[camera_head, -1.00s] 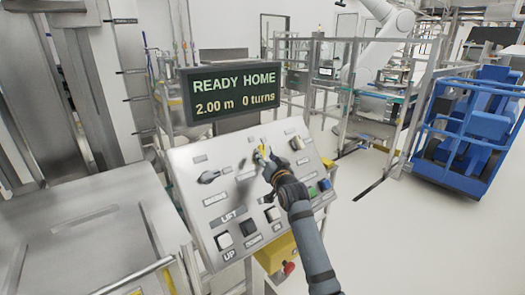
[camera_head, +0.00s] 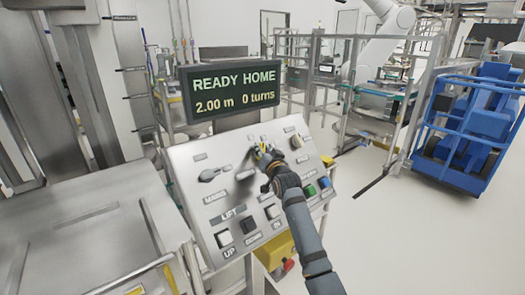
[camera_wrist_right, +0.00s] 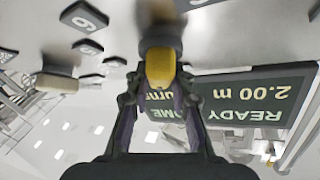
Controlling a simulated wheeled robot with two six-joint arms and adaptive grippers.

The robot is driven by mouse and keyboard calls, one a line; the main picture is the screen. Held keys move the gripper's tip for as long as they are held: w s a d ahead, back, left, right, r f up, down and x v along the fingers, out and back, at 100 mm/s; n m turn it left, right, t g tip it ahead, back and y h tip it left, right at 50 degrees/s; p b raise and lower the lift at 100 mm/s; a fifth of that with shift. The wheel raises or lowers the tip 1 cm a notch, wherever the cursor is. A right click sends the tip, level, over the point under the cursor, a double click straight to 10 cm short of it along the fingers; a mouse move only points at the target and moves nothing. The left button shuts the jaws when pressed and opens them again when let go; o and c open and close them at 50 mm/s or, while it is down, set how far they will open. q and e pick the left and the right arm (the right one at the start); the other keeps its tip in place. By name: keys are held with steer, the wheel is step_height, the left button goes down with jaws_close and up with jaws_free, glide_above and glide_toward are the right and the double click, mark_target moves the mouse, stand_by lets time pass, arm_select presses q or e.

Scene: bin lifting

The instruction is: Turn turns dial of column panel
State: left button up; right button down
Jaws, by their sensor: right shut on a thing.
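The column panel (camera_head: 190,160) is a tilted grey board with knobs, buttons and labels. The turns dial shows in the wrist view as a yellow-tipped knob (camera_wrist_right: 160,68) on a brownish base, between the two fingers. My right gripper (camera_head: 263,156) is at the upper middle of the panel in the head view, shut on this dial and largely hiding it there. The fingers also show in the wrist view (camera_wrist_right: 160,95). The display (camera_head: 222,88) above the panel reads "READY HOME", "2.00 m" and "0 turns". My left gripper is not in view.
A dark selector knob (camera_head: 209,175) and a grey knob (camera_head: 245,174) sit left of my gripper; another knob (camera_head: 297,142) is to its right. Lift buttons (camera_head: 224,239) and a green button (camera_head: 309,190) lie lower. A blue cart (camera_head: 470,135) stands at right beyond open floor.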

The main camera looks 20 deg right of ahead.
steer(key=shift+r+m+h+p, duration=0.1)
steer(key=shift+m+h+p, duration=0.5)
steer(key=shift+p, duration=0.45)
steer(key=shift+f+m+g+h, duration=0.3)
steer(key=shift+m+g+h, duration=0.15)
steer(key=shift+m, duration=0.45)
steer(key=c, duration=1.2)
jaws_free()
steer(key=shift+o, duration=0.2)
steer(key=s+a, duration=0.1)
steer(key=s, duration=1.1)
steer(key=shift+a+r, duration=0.2)
steer(key=shift+r, duration=0.15)
steer(key=shift+w, duration=0.1)
